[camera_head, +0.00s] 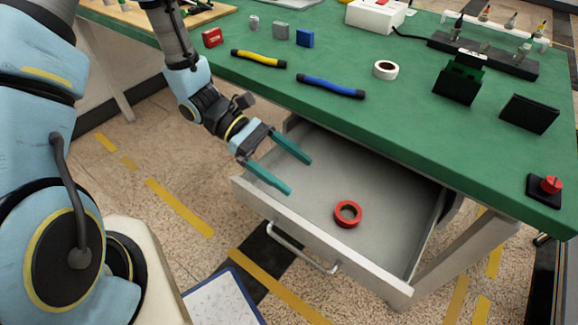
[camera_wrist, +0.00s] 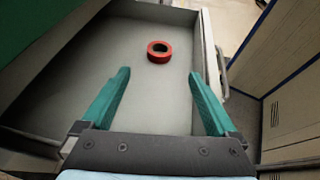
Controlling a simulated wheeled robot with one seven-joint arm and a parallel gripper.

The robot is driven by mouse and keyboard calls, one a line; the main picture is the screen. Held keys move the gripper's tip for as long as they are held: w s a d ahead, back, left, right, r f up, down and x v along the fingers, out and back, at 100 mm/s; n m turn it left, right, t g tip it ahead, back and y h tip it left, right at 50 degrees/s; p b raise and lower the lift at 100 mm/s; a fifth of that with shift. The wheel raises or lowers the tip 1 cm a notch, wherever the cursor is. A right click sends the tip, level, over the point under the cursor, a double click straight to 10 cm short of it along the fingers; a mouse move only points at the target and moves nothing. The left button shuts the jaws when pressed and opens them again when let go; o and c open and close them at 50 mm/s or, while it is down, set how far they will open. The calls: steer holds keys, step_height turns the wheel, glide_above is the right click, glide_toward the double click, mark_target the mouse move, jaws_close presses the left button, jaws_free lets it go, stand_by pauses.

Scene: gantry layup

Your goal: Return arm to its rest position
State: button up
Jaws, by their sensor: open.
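My gripper (camera_head: 281,168) is open and empty, with its two teal fingers apart over the left part of the open drawer (camera_head: 300,215). In the wrist view my gripper (camera_wrist: 157,95) shows nothing between its fingers. A red tape roll (camera_head: 348,214) lies flat on the drawer floor, to the right of my fingers and apart from them. The tape roll also shows in the wrist view (camera_wrist: 159,52), beyond the fingertips. My arm reaches down past the front edge of the green-topped workbench (camera_head: 400,120).
On the bench lie yellow-handled (camera_head: 259,59) and blue-handled (camera_head: 331,86) tools, a white tape roll (camera_head: 386,69), small red, grey and blue blocks, black stands (camera_head: 458,82) and a red-knobbed switch (camera_head: 551,185). The drawer front with its handle (camera_head: 300,248) sticks out over the floor.

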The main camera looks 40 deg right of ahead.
steer(key=w+a+r+m+t+y+p, duration=0.2)
steer(key=w+a+r, duration=0.4)
steer(key=a, duration=0.4)
steer(key=w+a+r+m+t+y+p, duration=0.2)
steer(key=w+a+r+t+p, duration=0.3)
steer(key=w+a+r+t, duration=0.2)
steer(key=w+a+r+m+t+y+p, duration=0.1)
steer(key=w+a+r+m+t+p, duration=0.1)
steer(key=w+a+r, duration=0.5)
steer(key=a+r+t+p, duration=0.1)
steer(key=a+r+t, duration=0.1)
steer(key=a, duration=0.4)
steer(key=shift+r+t+y, duration=0.3)
steer(key=shift+t+y, duration=0.1)
steer(key=shift+c, duration=0.2)
